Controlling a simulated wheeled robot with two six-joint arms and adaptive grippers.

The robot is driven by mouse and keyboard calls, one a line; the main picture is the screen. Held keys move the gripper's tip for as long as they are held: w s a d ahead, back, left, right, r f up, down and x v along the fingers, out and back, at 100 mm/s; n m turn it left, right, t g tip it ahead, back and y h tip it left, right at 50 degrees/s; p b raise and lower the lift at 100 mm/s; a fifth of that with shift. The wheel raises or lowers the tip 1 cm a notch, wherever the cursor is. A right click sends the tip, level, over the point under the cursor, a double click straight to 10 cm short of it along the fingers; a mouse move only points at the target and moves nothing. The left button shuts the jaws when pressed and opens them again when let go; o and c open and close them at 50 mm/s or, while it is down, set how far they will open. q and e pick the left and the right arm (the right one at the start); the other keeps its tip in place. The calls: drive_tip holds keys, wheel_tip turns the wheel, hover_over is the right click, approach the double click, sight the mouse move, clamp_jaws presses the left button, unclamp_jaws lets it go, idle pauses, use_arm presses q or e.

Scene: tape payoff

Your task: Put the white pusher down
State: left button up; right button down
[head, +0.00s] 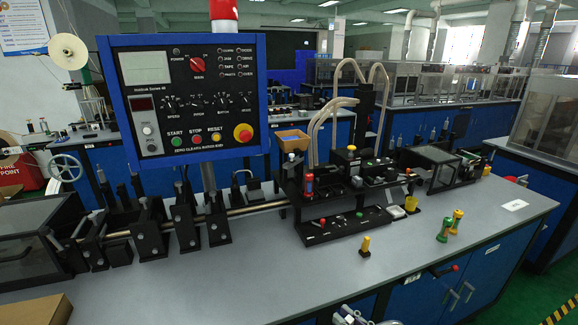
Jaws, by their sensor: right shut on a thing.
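My right gripper (350,316) shows only at the bottom edge of the head view, in front of the table's front edge, with its lower part cut off. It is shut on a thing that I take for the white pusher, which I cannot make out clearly. My left gripper is not in view.
A blue control panel (188,97) stands at the left over a row of black rail brackets (148,235). A black fixture (345,215) with tubes fills the middle. A yellow cup (411,203) stands at its right. A white label (514,205) lies right. The front table is largely clear.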

drive_tip(key=shift+s+f+n+g+y, duration=0.3)
drive_tip(key=shift+f+y, duration=0.05)
drive_tip(key=shift+y, duration=0.05)
drive_tip(key=w+d+f+m+t+h, duration=0.25)
drive_tip(key=w+d+h, duration=0.2)
drive_tip(key=d, duration=0.25)
drive_tip(key=w+d+f+m+t+h, duration=0.2)
drive_tip(key=w+d+f+m+h, duration=0.15)
drive_tip(key=w+d, duration=0.35)
drive_tip(key=s+a+f+m+h, duration=0.2)
drive_tip(key=s+a+f+h, duration=0.2)
drive_tip(key=a, duration=0.3)
drive_tip(key=shift+a+m+h, duration=0.3)
drive_tip(key=shift+a+m, duration=0.05)
drive_tip(key=shift+m, duration=0.05)
drive_tip(key=shift+s+f+t, duration=0.1)
drive_tip(key=shift+t, duration=0.15)
idle(0.4)
